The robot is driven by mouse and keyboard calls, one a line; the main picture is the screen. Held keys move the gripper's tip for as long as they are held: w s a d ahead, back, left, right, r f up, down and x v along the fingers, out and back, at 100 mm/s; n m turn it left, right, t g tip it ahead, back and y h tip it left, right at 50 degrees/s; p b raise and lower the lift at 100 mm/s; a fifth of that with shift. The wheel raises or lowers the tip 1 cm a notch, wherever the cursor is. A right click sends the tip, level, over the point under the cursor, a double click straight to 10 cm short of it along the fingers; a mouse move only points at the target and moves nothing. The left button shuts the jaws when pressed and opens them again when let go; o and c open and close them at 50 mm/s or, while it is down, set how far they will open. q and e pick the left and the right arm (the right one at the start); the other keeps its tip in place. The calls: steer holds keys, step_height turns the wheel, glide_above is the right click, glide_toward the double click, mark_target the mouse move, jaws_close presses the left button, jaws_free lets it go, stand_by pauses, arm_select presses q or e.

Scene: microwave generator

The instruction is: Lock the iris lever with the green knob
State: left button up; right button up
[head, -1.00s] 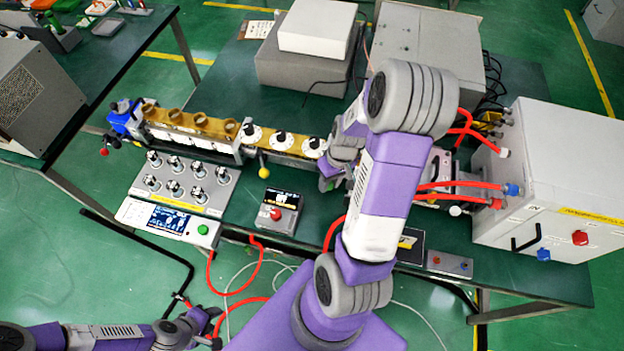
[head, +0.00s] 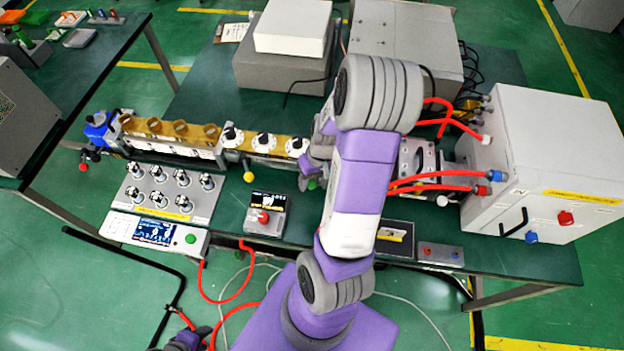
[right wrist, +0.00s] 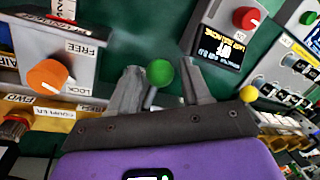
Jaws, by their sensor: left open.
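The green ball knob (right wrist: 159,73) of the lever shows in the right wrist view, between the two fingers of my right gripper (right wrist: 160,82). The fingers are apart, with a narrow gap visible on each side of the knob. In the head view a bit of the green knob (head: 312,184) shows just below my right gripper (head: 320,168), which my right arm partly hides. An orange knob (right wrist: 47,77) on a plate marked FREE and LOCK is at the left of the wrist view. My left gripper (head: 188,335) is low at the bottom edge, away from the table and empty.
A yellow ball knob (head: 248,177) stands left of my right gripper. A small display box with a red button (head: 265,215) is in front of the beamline. A panel of several knobs (head: 168,190) lies further left. A large white cabinet (head: 560,150) stands at the right.

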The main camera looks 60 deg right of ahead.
steer(key=shift+o, duration=0.7)
step_height(320, 180, up, 7)
steer(key=d+p, duration=0.1)
steer(key=p, duration=0.1)
steer(key=shift+s+r, duration=0.2)
steer(key=shift+s, duration=0.25)
